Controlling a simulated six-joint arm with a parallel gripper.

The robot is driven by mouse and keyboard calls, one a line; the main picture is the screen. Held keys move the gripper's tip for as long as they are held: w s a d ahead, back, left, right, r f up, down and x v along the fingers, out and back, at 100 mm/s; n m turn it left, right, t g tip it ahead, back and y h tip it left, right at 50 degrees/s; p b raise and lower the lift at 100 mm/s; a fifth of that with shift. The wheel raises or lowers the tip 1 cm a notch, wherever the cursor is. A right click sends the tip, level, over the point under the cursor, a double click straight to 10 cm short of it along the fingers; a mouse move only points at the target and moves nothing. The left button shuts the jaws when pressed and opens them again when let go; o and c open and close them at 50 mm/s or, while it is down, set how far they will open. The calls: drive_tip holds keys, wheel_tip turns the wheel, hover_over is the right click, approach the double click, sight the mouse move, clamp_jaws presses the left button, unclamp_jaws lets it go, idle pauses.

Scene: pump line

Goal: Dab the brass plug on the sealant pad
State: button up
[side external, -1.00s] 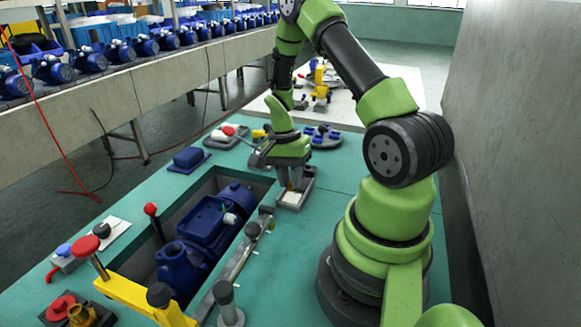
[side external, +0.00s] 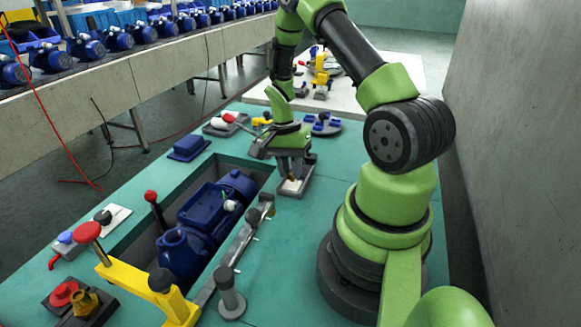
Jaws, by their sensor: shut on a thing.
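My gripper (side external: 293,174) points down over a small grey tray (side external: 301,190) with a pale pad (side external: 290,187) in it, which appears to be the sealant pad. The fingers are close above the pad and are shut on a small brass-coloured thing, likely the brass plug, mostly hidden between them. I cannot tell whether it touches the pad. The tray sits on the teal bench, just beyond the end of the recess with the blue pump (side external: 205,225).
A yellow clamp (side external: 150,290) with a red knob and a grey post (side external: 229,297) stand at the near end. A grey rail (side external: 240,248) runs along the recess. A round dish of blue parts (side external: 322,125) lies behind my gripper.

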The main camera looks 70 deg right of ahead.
drive_tip(key=shift+f, duration=0.6)
idle(1.0)
drive_tip(key=shift+s+a+v, duration=0.1)
drive_tip(key=shift+s+v, duration=0.1)
drive_tip(key=shift+v, duration=0.95)
drive_tip(key=shift+s+a+v, duration=0.15)
drive_tip(key=shift+s+v, duration=0.05)
drive_tip(key=shift+v, duration=0.95)
drive_tip(key=shift+s+a+v, duration=0.1)
drive_tip(key=shift+s+v, duration=0.1)
drive_tip(key=shift+v, duration=1)
drive_tip(key=shift+r, duration=0.1)
